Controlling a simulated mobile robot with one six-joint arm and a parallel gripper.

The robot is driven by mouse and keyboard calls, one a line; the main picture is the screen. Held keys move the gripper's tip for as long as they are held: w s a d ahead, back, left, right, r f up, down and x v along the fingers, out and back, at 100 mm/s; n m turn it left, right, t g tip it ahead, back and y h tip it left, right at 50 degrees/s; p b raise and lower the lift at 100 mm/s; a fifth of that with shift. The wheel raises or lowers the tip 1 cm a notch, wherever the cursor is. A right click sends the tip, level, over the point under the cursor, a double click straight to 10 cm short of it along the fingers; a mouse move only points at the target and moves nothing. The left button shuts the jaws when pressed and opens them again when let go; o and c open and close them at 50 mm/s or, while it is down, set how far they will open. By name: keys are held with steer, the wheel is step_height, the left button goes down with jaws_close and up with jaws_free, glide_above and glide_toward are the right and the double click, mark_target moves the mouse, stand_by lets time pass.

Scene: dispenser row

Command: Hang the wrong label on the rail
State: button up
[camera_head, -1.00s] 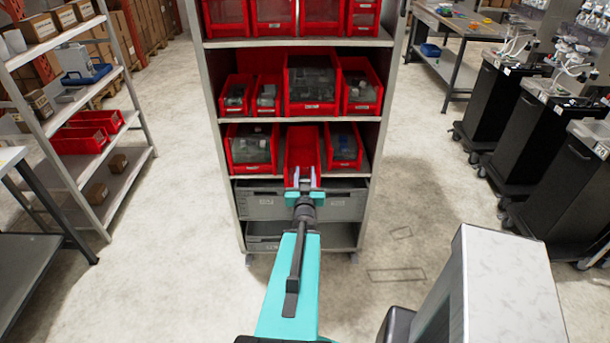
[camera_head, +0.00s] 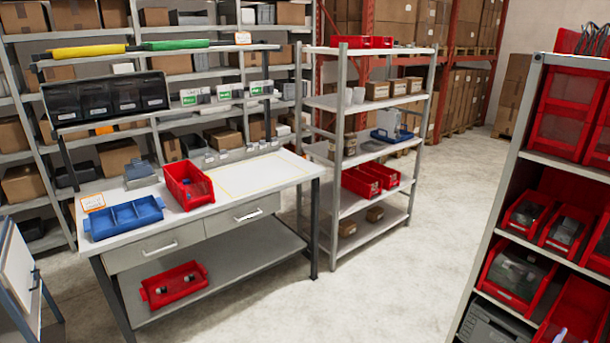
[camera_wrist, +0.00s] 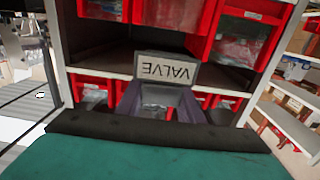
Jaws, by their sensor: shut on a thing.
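A small pale label reading VALVE (camera_wrist: 167,70) appears upside down in the wrist view. My gripper (camera_wrist: 163,88) is shut on it, with the label at the fingertips. Behind it is the shelf rack with red bins. My gripper is out of the head view. In the head view, a narrow grey strip (camera_head: 240,152) with small pale pieces runs along the back of the workbench (camera_head: 236,193). I cannot tell whether this strip is the rail.
On the workbench are a red bin (camera_head: 188,186), a blue tray (camera_head: 124,218) and an orange-edged card (camera_head: 93,202). Black dispensers (camera_head: 105,97) stand on the shelf above. The red-bin rack (camera_head: 509,170) is at right. Open floor lies between rack and bench.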

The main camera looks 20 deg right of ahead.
steer(key=w+a+r+n+t+y+b, duration=0.1)
steer(key=w+a+r+n+t, duration=0.3)
steer(key=w, duration=0.7)
steer(key=w+a+r+m+y+b, duration=0.15)
steer(key=w+a, duration=0.35)
steer(key=w, duration=0.6)
steer(key=w+a+r+n+t+y+b, duration=0.1)
steer(key=w+a+r+n+t+y, duration=0.25)
steer(key=w, duration=0.75)
steer(key=w+a+r+n+t+y+b, duration=0.1)
steer(key=w+a+r, duration=0.2)
steer(key=w+a, duration=0.6)
steer(key=w+a+r+n+t+y, duration=0.15)
steer(key=w+a+r, duration=0.25)
steer(key=w+a, duration=0.5)
steer(key=w+a+r+n+y+b, duration=0.1)
steer(key=w+a+r+y, duration=0.1)
steer(key=a, duration=1)
steer(key=w+a+r+n+t+y+b, duration=0.1)
steer(key=a+r, duration=0.4)
steer(key=a, duration=0.8)
steer(key=w+a+r+n+y+b, duration=0.1)
steer(key=w+a+r+n+y, duration=0.2)
steer(key=a, duration=0.9)
steer(key=shift+w+a+r+t+y, duration=0.15)
steer(key=shift+a+r+t+y, duration=0.2)
steer(key=shift+y, duration=0.9)
steer(key=shift+f+n, duration=0.15)
steer(key=shift+n, duration=0.1)
